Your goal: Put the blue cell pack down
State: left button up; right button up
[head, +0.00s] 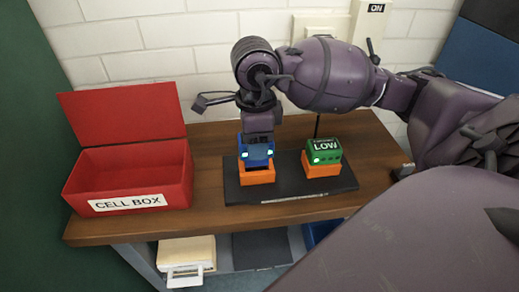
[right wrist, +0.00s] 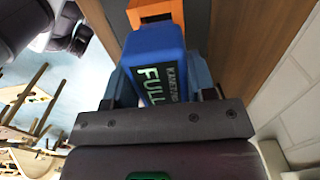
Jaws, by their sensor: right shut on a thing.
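The blue cell pack (head: 257,152) is upright directly over the left orange dock (head: 257,177). It has lit green spots on its front. My right gripper (head: 259,137) comes down from above and is shut on its top. In the right wrist view the blue pack (right wrist: 155,62) sits between the fingers, with its "FULL" label showing, and the orange dock (right wrist: 155,10) is at its far end. The pack meets the dock in the picture; I cannot tell how deep it is seated. My left gripper is in neither view.
A green pack marked "LOW" (head: 325,150) stands in the right orange dock (head: 321,171). Both docks are on a black base (head: 290,191). An open red cell box (head: 130,185), seen empty, stands at the left of the wooden table (head: 215,222). A white brick wall is behind.

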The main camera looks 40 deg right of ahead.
jog(key=shift+r, duration=0.5)
